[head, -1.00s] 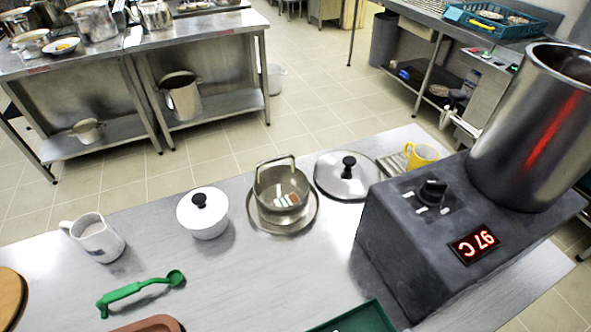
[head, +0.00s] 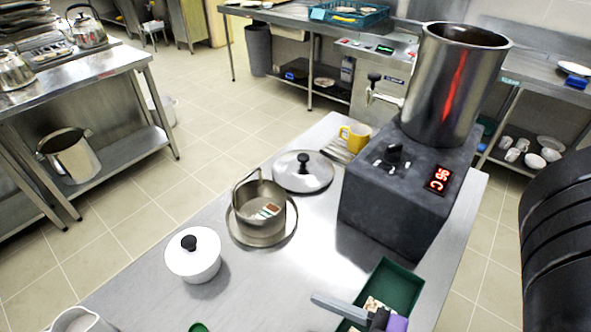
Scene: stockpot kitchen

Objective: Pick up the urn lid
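The urn lid (head: 303,172), a round steel lid with a black knob, lies flat on the steel table, knob up. It is behind the small steel pot and left of the urn's base. The urn (head: 447,95) is a tall steel cylinder with a red glowing strip and a tap at its left. Its top is open. It stands on a dark grey base (head: 400,205) whose display reads 96 C. My gripper is not in view; a black part at the right edge looks like my arm.
A steel pot (head: 259,205) on a saucer stands close in front of the lid. A white lidded bowl (head: 193,262) is nearer left. A yellow mug (head: 355,137) is behind right. A green tray (head: 397,283) with a grey and purple item is in front.

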